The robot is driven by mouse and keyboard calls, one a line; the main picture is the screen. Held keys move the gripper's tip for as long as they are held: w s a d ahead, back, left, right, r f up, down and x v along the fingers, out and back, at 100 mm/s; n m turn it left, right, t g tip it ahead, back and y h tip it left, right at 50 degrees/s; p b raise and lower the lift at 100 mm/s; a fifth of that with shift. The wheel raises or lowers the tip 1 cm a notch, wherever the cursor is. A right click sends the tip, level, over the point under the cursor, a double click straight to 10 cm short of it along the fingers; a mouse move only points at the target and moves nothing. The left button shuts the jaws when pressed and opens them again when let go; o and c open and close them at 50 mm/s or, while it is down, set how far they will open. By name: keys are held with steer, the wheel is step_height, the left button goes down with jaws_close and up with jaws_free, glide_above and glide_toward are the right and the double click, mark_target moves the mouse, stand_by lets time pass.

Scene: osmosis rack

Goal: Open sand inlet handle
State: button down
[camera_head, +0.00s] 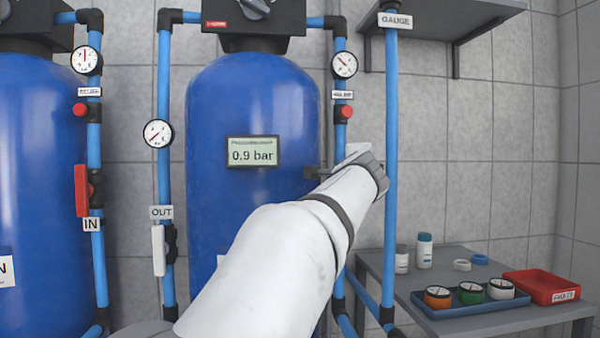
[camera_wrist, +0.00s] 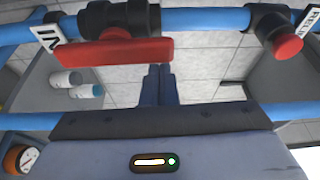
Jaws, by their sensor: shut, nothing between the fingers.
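A red lever handle (camera_wrist: 115,52) shows in the wrist view, roughly parallel to the blue pipe (camera_wrist: 205,20) it is mounted on. The black valve body (camera_wrist: 118,18) is beside it, and an IN tag (camera_wrist: 48,38) is at its left. My gripper (camera_wrist: 160,70) is shut and empty, its fingertips close to the handle's lower edge. I cannot tell whether they touch it. In the head view my arm hides this handle and my fingertips beside the middle blue tank (camera_head: 250,100). Another red handle (camera_head: 82,190) stands upright by an IN tag on the left tank's pipe.
A red knob (camera_wrist: 289,46) sits further along the same pipe. A vertical blue GAUGE pipe (camera_head: 390,100) stands close to my wrist. A grey table (camera_head: 470,255) at the right holds bottles, a blue tray (camera_head: 420,297) of gauges and a red tray (camera_head: 540,287). A white handle (camera_head: 158,250) is by OUT.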

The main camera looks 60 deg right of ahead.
steer(key=s+a+b, duration=0.1)
steer(key=s+a, duration=0.5)
steer(key=a, duration=0.1)
steer(key=shift+a, duration=0.3)
stand_by(0.3)
